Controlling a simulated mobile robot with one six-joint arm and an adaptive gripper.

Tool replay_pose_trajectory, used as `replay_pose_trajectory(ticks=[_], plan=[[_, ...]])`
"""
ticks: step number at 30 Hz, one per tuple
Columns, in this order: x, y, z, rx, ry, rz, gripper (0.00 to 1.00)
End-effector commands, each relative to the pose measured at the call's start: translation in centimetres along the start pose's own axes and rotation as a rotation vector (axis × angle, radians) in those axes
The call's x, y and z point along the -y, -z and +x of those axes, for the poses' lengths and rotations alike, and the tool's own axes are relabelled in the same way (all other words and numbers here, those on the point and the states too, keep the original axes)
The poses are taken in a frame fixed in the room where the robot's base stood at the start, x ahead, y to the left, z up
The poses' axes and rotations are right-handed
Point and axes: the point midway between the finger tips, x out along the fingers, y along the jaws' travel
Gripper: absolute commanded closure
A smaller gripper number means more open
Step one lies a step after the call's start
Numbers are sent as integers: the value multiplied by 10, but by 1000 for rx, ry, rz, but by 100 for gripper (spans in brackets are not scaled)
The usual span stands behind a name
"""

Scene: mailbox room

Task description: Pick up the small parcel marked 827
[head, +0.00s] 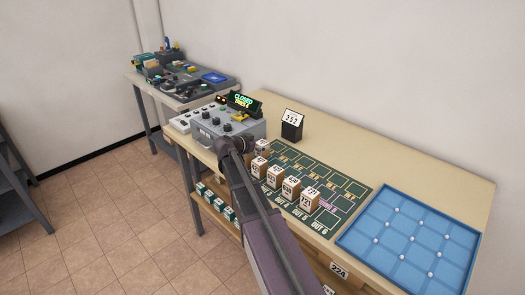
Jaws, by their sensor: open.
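Several small parcels with white tops and brown sides stand in a row on the green marked mat (347,191) in the head view. They include a front right parcel (310,199), one to its left (291,188), another further left (274,177) and one close to my arm (259,167). Another parcel (262,147) stands behind the row. Their printed numbers are too small to read surely, so I cannot tell which is 827. My arm reaches up from the bottom edge towards the row's left end. My gripper's fingers do not show.
A grey console (210,130) with a lit "CLOSED" display (243,100) stands left of the mat. A black number stand (292,126) is behind it. A blue gridded tray (412,240) lies at right. The table's back right is clear. Another equipment table (180,83) stands far left.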

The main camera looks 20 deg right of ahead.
Motion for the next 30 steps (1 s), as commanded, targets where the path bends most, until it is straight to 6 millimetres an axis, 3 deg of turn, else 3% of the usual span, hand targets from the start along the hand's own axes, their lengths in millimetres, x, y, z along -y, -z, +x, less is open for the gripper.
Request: replay_pose_trajectory(ticks=[6,8,15,30], plan=[[1,0,-1,0,1,0,0],[1,0,-1,0,1,0,15],[1,0,-1,0,1,0,86],[0,3,-2,0,0,0,89]])
